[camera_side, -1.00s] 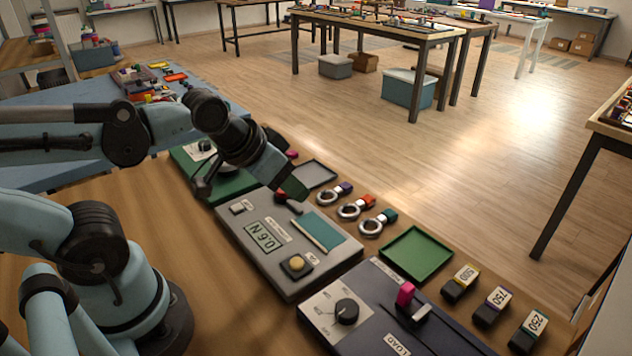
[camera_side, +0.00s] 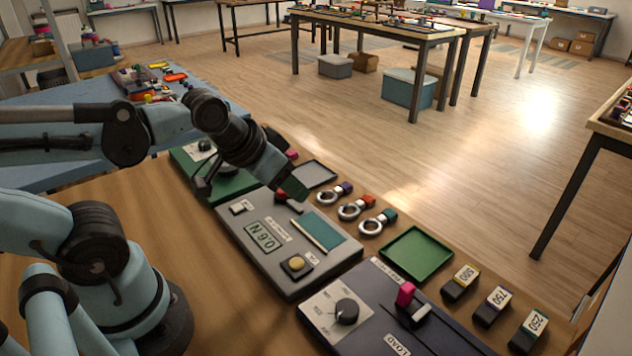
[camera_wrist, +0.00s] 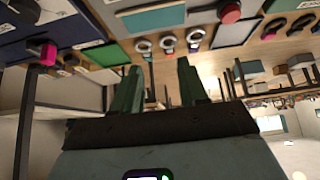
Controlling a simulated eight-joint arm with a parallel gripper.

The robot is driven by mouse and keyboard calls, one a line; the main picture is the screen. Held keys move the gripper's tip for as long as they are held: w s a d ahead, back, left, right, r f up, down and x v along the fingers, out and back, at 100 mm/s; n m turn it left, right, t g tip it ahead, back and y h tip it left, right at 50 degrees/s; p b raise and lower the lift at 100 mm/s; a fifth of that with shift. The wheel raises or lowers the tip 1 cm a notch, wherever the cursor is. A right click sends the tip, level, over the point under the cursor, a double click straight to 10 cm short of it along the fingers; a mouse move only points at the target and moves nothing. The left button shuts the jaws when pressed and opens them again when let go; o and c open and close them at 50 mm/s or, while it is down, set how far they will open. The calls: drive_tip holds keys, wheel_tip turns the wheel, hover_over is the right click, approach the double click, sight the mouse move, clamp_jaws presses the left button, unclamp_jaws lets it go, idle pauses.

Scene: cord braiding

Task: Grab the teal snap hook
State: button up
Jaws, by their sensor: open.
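The teal snap hook (camera_side: 372,226) is a silver ring with a teal end, lying on the wooden bench beside the green tray. It is the nearest of three hooks in a row. It also shows in the wrist view (camera_wrist: 143,47), beyond the tips of my fingers. My gripper (camera_side: 292,190) is above the grey panel's far edge, left of the hooks and apart from them. In the wrist view its two green fingers (camera_wrist: 158,72) are apart with nothing between them.
The orange hook (camera_side: 351,210) and purple hook (camera_side: 329,196) lie close by. A green tray (camera_side: 417,253), a grey tray (camera_side: 314,174), the grey panel (camera_side: 262,262) and the dark load panel (camera_side: 440,330) surround the hooks. Labelled blocks (camera_side: 495,303) stand at right.

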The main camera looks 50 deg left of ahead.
drive_tip(key=o, duration=0.4)
drive_tip(key=shift+c, duration=0.2)
drive_tip(key=shift+w, duration=0.1)
drive_tip(key=w+d+r+g, duration=0.25)
drive_tip(key=w+r, duration=0.25)
drive_tip(key=w, duration=0.7)
drive_tip(key=g, duration=0.5)
hover_over(392, 210)
wheel_tip(392, 210, down, 7)
drive_tip(key=f, duration=0.6)
drive_tip(key=shift+w+a+f, duration=0.1)
drive_tip(key=shift+a+f, duration=0.1)
drive_tip(key=shift+f, duration=0.05)
drive_tip(key=shift+d+f, duration=0.15)
drive_tip(key=shift+f, duration=1.15)
drive_tip(key=shift+d+f, duration=0.1)
drive_tip(key=shift+f, duration=1.2)
